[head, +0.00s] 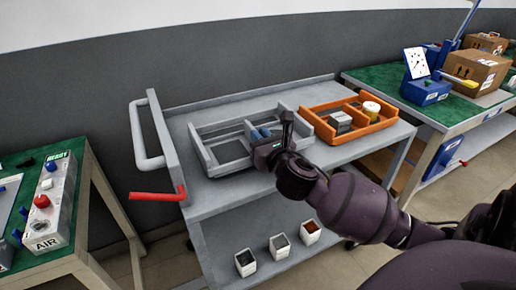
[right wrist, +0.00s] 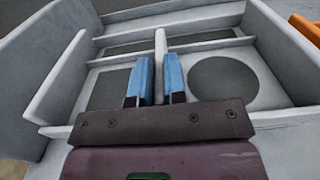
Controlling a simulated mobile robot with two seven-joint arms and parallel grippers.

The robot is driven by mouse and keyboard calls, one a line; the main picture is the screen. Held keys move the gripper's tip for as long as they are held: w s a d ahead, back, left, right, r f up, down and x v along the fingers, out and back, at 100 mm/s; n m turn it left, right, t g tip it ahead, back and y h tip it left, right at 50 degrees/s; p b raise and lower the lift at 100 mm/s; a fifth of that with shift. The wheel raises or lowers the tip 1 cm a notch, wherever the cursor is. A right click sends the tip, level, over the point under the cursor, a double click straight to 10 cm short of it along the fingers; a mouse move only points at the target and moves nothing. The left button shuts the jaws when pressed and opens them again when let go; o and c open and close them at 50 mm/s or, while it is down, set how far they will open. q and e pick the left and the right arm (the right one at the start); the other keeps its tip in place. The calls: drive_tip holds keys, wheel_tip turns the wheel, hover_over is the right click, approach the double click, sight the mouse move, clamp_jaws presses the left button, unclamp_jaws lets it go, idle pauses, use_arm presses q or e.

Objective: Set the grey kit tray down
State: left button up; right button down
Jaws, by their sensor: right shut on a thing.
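The grey kit tray (head: 201,150) is over the left part of the grey cart's top shelf (head: 186,121); I cannot tell whether its base touches the shelf. It looks about level and has divided compartments with dark inlays. My right gripper (head: 264,133) reaches in from the right at the tray's near side. In the right wrist view, its blue fingers (right wrist: 154,80) are shut on the middle divider of the grey tray (right wrist: 58,88), one on each side. A round dark inlay shows to the right of the divider. My left gripper is not in view.
An orange tray (head: 365,130) with a grey block and a yellow jar stands close to the right of the grey tray. The cart has a grey handle (head: 139,130) and a red lever (head: 157,196) at its left. Small bins (head: 280,246) stand on the lower shelf.

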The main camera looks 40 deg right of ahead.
wheel_tip(320, 180, down, 3)
drive_tip(key=shift+f+b, duration=0.15)
drive_tip(key=shift+b, duration=0.3)
drive_tip(key=shift+f, duration=0.1)
drive_tip(key=shift+r, duration=0.25)
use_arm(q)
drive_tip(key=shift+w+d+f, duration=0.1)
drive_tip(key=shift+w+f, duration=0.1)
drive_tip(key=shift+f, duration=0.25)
use_arm(e)
drive_tip(key=shift+f, duration=0.15)
drive_tip(key=c, duration=1.2)
unclamp_jaws()
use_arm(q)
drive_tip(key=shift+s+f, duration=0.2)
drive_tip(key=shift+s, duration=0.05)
use_arm(e)
drive_tip(key=shift+o, duration=0.2)
